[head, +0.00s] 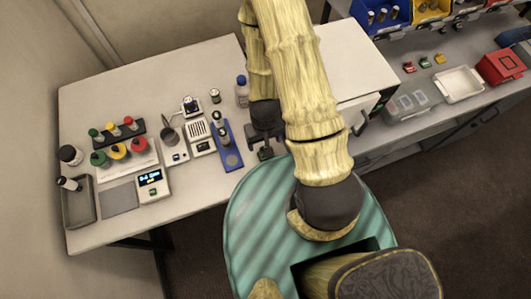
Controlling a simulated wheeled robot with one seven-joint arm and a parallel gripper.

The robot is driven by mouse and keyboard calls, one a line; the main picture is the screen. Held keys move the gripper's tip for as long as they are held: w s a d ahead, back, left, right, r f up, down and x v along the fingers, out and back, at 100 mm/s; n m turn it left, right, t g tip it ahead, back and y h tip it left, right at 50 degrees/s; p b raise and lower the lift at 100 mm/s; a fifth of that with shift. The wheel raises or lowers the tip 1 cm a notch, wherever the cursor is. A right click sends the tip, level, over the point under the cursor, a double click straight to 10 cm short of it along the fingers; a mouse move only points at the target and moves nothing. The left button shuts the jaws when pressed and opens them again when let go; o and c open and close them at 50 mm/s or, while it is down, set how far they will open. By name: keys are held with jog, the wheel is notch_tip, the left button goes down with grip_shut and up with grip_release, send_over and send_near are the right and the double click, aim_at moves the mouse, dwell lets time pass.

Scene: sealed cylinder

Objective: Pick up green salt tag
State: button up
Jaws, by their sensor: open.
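Three small coloured tags lie on the grey counter at the upper right of the head view.
The white table (115,88) holds bottles, coloured caps, a scale (152,184) and a blue rack (228,146). Near the tags are a clear box (412,104), a white tray (458,84), a red box (500,66) and bins.

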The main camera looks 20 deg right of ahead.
dwell(0.3)
jog(key=shift+w+f+p, duration=0.15)
jog(key=shift+f+p, duration=0.75)
jog(key=shift+f, duration=0.2)
jog(key=shift+f+p, duration=0.45)
jog(key=shift+f, duration=1)
jog(key=shift+c, duration=0.4)
jog(key=c, duration=1)
